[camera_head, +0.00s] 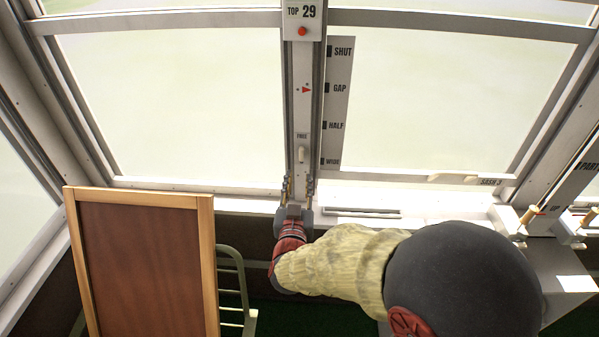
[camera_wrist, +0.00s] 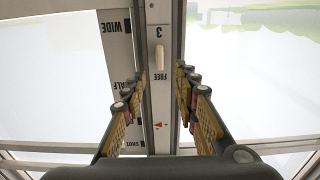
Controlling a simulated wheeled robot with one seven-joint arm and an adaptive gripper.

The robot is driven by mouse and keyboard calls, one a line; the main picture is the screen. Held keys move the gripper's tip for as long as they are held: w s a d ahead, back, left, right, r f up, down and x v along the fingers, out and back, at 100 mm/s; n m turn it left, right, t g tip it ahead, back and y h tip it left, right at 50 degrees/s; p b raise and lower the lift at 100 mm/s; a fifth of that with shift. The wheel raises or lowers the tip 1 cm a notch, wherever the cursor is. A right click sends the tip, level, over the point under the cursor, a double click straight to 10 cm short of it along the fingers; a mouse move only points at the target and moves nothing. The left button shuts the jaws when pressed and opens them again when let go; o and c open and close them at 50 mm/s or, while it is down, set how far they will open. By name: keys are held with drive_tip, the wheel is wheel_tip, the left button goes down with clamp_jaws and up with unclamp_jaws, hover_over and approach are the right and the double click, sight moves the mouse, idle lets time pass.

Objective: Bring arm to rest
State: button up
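My gripper (camera_head: 298,186) is in front of the lower end of the window post, fingers pointing at the window. In the wrist view my gripper (camera_wrist: 163,82) has its fingers spread wide with nothing between them. The pale post (camera_head: 301,120) stands beyond the gap. A small cream peg (camera_head: 301,154) sits on it below a FREE label; the peg also shows in the wrist view (camera_wrist: 159,57), apart from the fingers. My arm reaches in from the lower right, in a pale yellow sleeve.
A scale strip (camera_head: 337,105) reads SHUT, GAP, HALF, WIDE beside the post. A sash rail (camera_head: 440,178) carries a SASH 3 label. A wood-framed brown panel (camera_head: 145,265) and a green metal frame (camera_head: 235,290) stand left of my arm. A sill (camera_head: 430,208) runs below the window.

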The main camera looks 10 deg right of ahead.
drive_tip(key=shift+s+a, duration=0.15)
drive_tip(key=shift+s, duration=0.3)
